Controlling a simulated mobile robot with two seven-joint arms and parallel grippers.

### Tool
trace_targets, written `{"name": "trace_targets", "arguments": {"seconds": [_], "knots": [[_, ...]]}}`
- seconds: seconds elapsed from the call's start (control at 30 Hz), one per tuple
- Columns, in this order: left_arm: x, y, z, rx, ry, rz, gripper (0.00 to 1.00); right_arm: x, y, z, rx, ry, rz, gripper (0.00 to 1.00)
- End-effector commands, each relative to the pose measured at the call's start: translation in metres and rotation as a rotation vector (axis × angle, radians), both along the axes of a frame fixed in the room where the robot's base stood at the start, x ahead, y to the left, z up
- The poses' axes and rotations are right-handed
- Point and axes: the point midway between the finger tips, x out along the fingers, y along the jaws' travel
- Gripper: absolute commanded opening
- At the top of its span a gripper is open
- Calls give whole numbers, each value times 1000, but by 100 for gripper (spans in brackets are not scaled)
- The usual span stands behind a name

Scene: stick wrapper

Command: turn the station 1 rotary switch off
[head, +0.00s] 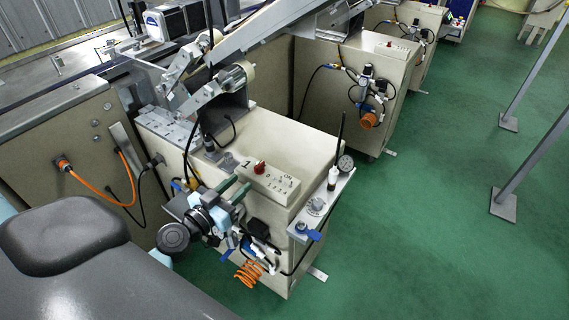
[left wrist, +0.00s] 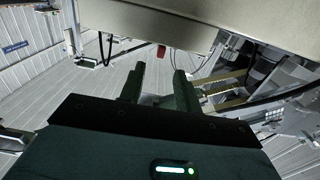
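The station 1 switch box (head: 270,183) is a cream box marked "1" on top of the nearest cabinet. Its red rotary switch (head: 260,168) stands near the box's left end; I cannot tell which way it is set. A small red part, likely this switch, shows beyond the fingers in the left wrist view (left wrist: 161,50). My left gripper (head: 238,187) is just left of and in front of the box, apart from the switch. Its two dark green fingers are spread with nothing between them, as the left wrist view also shows (left wrist: 160,80). My right gripper is out of view.
Hoses and an orange coil (head: 248,272) hang below the gripper. Metal rollers (head: 236,75) stand behind. Green floor (head: 420,230) lies open to the right.

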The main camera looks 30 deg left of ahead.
Motion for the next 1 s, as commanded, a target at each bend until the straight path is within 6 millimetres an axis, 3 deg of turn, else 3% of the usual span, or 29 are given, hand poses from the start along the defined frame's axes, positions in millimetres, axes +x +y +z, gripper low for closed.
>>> {"name": "trace_targets", "arguments": {"seconds": [0.27,0.7,1.0], "knots": [[5,1,3,-1,-8,2,33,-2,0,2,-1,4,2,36],[61,-5,4,-3,-9,2,33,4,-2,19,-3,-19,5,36],[78,-7,2,0,-5,1,33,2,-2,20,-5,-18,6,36]]}}
